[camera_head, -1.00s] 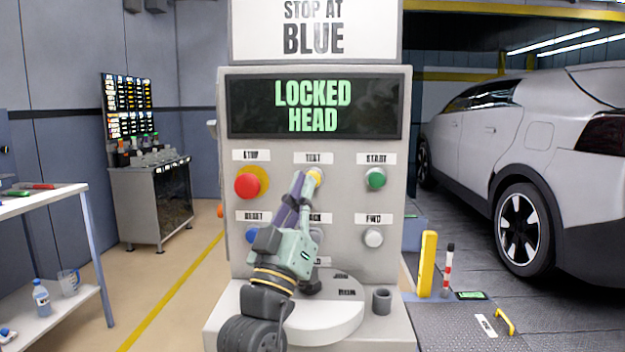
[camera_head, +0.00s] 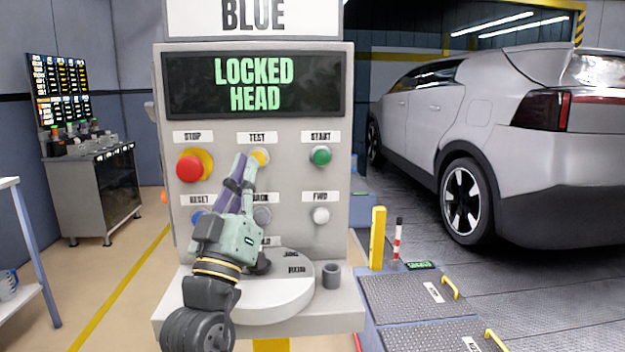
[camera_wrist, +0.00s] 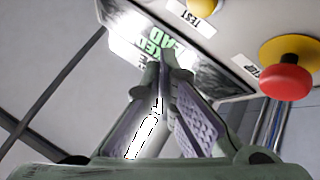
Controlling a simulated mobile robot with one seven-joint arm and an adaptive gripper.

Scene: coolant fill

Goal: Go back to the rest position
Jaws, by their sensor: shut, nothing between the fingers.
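My gripper (camera_head: 246,163) is in front of the control panel (camera_head: 333,200) of a grey pedestal, its fingertips closed together just below the yellow TEST button (camera_head: 260,157). In the wrist view my gripper (camera_wrist: 166,58) shows its fingertips meeting at the top with nothing held between them. The yellow button (camera_wrist: 205,8) sits at the top edge there. I cannot tell whether the fingertips touch the panel. The screen (camera_head: 255,85) reads LOCKED HEAD. My arm hides part of the lower buttons.
A red STOP button (camera_head: 190,168), green START button (camera_head: 320,156) and white FWD button (camera_head: 321,215) surround the gripper. A round grey ledge (camera_head: 285,300) and small dark cup (camera_head: 332,276) lie below. A silver car (camera_head: 520,150) stands right; a white table (camera_head: 25,240) is left.

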